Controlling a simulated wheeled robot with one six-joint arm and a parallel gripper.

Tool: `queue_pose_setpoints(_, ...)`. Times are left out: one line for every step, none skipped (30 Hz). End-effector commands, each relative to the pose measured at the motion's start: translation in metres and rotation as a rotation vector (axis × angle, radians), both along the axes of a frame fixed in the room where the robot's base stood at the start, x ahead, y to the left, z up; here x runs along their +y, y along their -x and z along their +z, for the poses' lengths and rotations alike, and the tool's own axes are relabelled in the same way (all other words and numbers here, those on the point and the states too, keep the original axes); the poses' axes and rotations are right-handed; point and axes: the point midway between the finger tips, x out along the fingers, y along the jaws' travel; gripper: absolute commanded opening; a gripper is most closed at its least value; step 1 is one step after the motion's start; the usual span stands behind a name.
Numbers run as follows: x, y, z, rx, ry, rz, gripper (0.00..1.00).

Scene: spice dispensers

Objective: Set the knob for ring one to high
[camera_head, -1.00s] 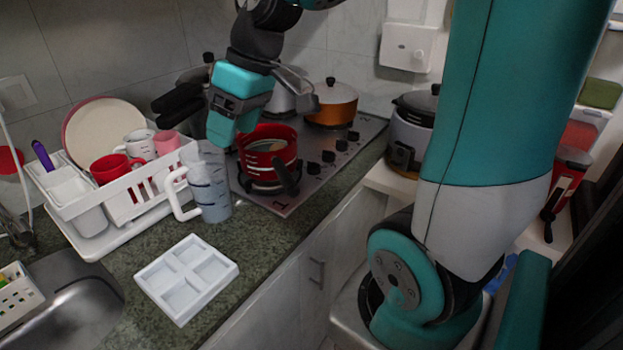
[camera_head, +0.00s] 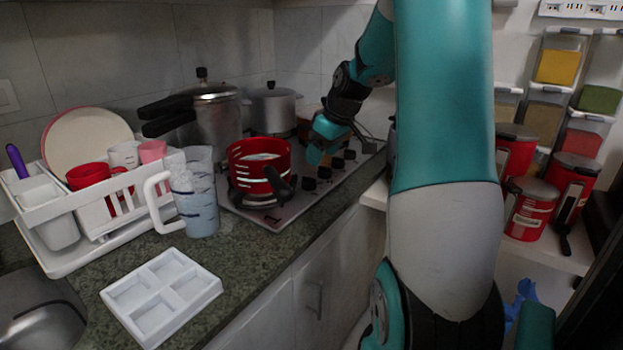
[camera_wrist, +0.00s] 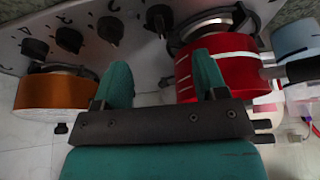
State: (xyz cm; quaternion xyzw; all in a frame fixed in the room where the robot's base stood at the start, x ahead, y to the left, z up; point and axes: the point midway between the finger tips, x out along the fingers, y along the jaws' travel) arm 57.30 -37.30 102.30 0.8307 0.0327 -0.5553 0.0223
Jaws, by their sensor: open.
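The stove top (camera_head: 262,214) has a row of black knobs along its front edge, and a "1" is marked near its near corner. In the wrist view the knob closest to the red pot (camera_wrist: 158,18) is at top centre, with other knobs (camera_wrist: 110,30) to its left. I cannot tell the knobs' settings or surely read which belongs to ring one. My gripper (camera_wrist: 160,78) is open and empty, its fingertips short of the knobs in the picture. In the head view my gripper (camera_head: 320,152) is over the knob row, just right of the red pot; it hides part of the row.
The red pot (camera_head: 259,160) stands on the near burner, beside the knobs. An orange pot (camera_wrist: 52,90) is at left in the wrist view. Metal pots (camera_head: 213,115) stand behind. A measuring jug (camera_head: 193,205) and white tray (camera_head: 206,287) are on the counter.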

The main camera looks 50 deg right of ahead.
Motion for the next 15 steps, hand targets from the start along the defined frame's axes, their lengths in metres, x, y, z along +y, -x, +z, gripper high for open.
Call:
queue_pose_setpoints(0.001,-0.005,-0.013,0.002,-0.004,0.002,0.66)
queue_pose_setpoints(0.001,-0.007,-0.019,0.003,-0.005,0.002,0.66)
queue_pose_setpoints(0.002,-0.011,-0.027,0.003,-0.004,0.002,0.66)
queue_pose_setpoints(0.002,-0.013,-0.033,0.003,-0.004,0.002,0.66)
queue_pose_setpoints(0.002,-0.016,-0.039,0.003,-0.005,0.001,0.66)
queue_pose_setpoints(0.002,-0.018,-0.046,0.002,-0.004,0.001,0.66)
queue_pose_setpoints(0.002,-0.02,-0.051,0.002,-0.004,0.002,0.66)
queue_pose_setpoints(0.003,-0.022,-0.055,0.002,-0.004,0.002,0.66)
queue_pose_setpoints(0.003,-0.025,-0.06,0.002,-0.003,0.001,0.66)
queue_pose_setpoints(0.003,-0.026,-0.063,0.002,-0.003,0.001,0.66)
queue_pose_setpoints(0.003,-0.027,-0.066,0.002,-0.002,0.001,0.66)
queue_pose_setpoints(0.002,-0.029,-0.07,0.001,-0.002,0.0,0.66)
queue_pose_setpoints(0.002,-0.03,-0.072,0.001,-0.001,-0.001,0.66)
queue_pose_setpoints(0.003,-0.03,-0.074,0.001,-0.001,-0.001,0.66)
queue_pose_setpoints(0.003,-0.031,-0.075,0.0,-0.001,-0.001,0.66)
